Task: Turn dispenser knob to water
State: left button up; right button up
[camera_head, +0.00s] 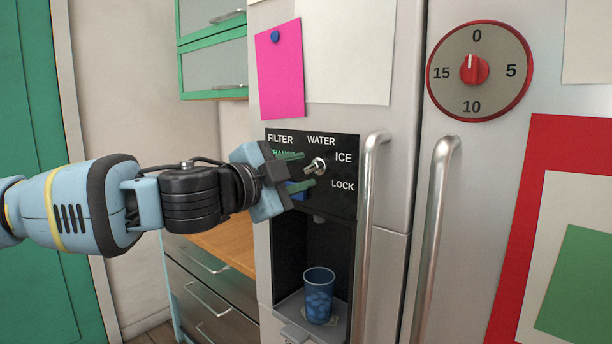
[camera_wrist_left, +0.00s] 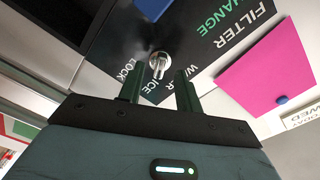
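The dispenser knob (camera_head: 318,165) is a small silver knob on the black panel (camera_head: 345,205), among the labels FILTER, WATER, ICE and LOCK. It also shows in the left wrist view (camera_wrist_left: 158,62); which label it points at is hard to tell. My left gripper (camera_head: 309,169) is open, its two green fingers apart in front of the panel. In the left wrist view the knob shows in line with the gap between the fingertips (camera_wrist_left: 158,78), just beyond them. No contact is clear. My right gripper is in neither view.
A blue cup (camera_head: 319,296) stands in the dispenser recess below the knob. Two vertical door handles (camera_head: 368,230) and (camera_head: 432,225) stick out to the right. A pink note (camera_head: 281,75) and a red timer (camera_head: 505,72) are on the fridge doors. Drawers (camera_head: 210,290) stand at left.

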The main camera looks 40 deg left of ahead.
pick_arm(q)
jog(key=shift+w+d, duration=0.1)
jog(key=shift+w, duration=0.9)
grip_shut()
